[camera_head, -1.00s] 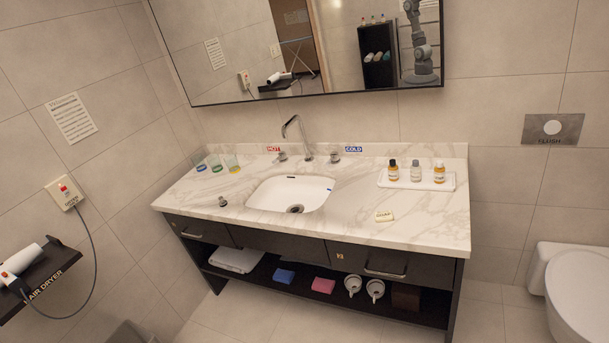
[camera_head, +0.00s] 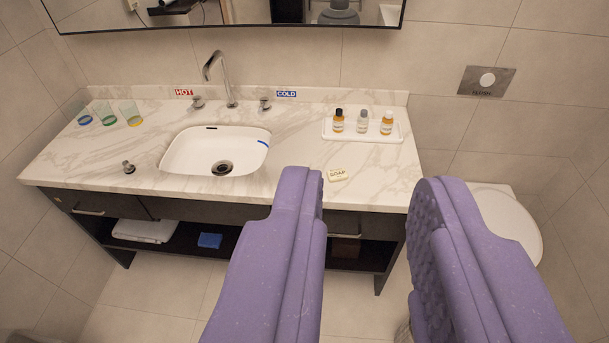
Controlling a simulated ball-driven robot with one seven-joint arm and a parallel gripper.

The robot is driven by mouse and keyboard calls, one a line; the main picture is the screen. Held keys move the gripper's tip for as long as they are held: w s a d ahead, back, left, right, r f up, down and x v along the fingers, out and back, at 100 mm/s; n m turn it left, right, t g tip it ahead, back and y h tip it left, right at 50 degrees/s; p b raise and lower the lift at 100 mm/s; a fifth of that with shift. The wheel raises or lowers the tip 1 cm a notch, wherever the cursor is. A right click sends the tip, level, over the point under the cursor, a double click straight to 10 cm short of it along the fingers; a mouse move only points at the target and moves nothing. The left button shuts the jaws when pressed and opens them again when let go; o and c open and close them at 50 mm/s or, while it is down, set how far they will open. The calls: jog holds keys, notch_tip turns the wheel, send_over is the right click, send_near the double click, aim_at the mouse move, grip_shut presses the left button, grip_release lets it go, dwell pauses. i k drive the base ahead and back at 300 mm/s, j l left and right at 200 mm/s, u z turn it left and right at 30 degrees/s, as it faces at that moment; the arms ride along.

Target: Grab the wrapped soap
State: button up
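The wrapped soap (camera_head: 338,175) is a small cream packet with "SOAP" printed on it. It lies flat on the marble counter (camera_head: 300,150), near the front edge, to the right of the sink. My gripper (camera_head: 365,190) shows as two purple padded fingers, spread wide apart with nothing between them. The fingers reach up from the bottom of the view, in front of the counter. The soap shows beyond the gap, just right of the left fingertip, and is apart from both fingers.
A white tray (camera_head: 345,137) with three small bottles stands behind the soap. The sink (camera_head: 215,155) and a faucet (camera_head: 218,75) are to the left, with three glasses (camera_head: 105,114) farther left. A toilet (camera_head: 505,220) is at the right. The counter around the soap is clear.

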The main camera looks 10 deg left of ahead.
aim_at(334, 175)
jog(key=i, duration=2.2)
